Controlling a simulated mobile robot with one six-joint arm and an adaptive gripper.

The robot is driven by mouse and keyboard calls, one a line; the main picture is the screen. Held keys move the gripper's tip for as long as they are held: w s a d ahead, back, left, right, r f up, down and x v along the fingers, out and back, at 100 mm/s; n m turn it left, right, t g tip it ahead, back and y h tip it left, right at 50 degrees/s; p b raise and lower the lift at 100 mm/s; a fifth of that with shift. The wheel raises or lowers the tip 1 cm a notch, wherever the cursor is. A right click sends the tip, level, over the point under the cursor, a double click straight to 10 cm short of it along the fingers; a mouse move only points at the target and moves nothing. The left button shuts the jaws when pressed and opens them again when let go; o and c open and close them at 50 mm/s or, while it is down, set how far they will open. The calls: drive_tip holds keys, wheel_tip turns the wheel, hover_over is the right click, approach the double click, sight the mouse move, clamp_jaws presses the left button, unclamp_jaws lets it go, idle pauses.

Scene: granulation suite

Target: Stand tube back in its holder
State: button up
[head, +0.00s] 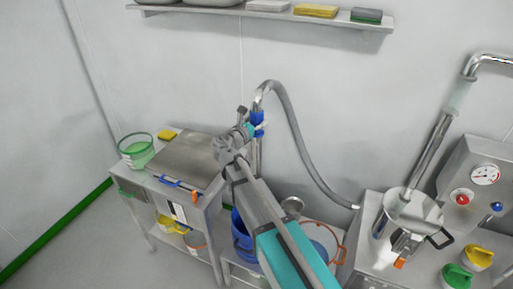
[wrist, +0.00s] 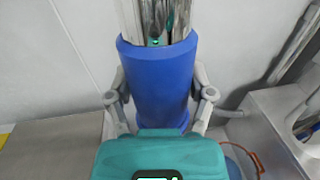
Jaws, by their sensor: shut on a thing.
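The tube has a blue sleeve (head: 257,120) and a bent chrome top (head: 264,89) that runs into a grey hose (head: 303,142). My gripper (head: 249,128) is shut on the blue sleeve and holds the tube roughly upright near the back wall. In the wrist view, the sleeve (wrist: 158,82) fills the space between the fingers of my gripper (wrist: 160,97), with shiny metal above it. The tube's lower end is mostly hidden behind my arm. I cannot clearly make out its holder; a blue bucket (head: 240,235) stands low, partly hidden by my arm.
A steel table (head: 183,160) at left bears a green-rimmed container (head: 136,150) and a flat grey lid. A machine with a gauge (head: 484,175) and a chrome pipe stands at right. A wall shelf (head: 262,12) hangs above. Floor at lower left is clear.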

sight(253, 111)
drive_tip(key=shift+r+p, duration=2.05)
drive_tip(key=shift+r, duration=0.5)
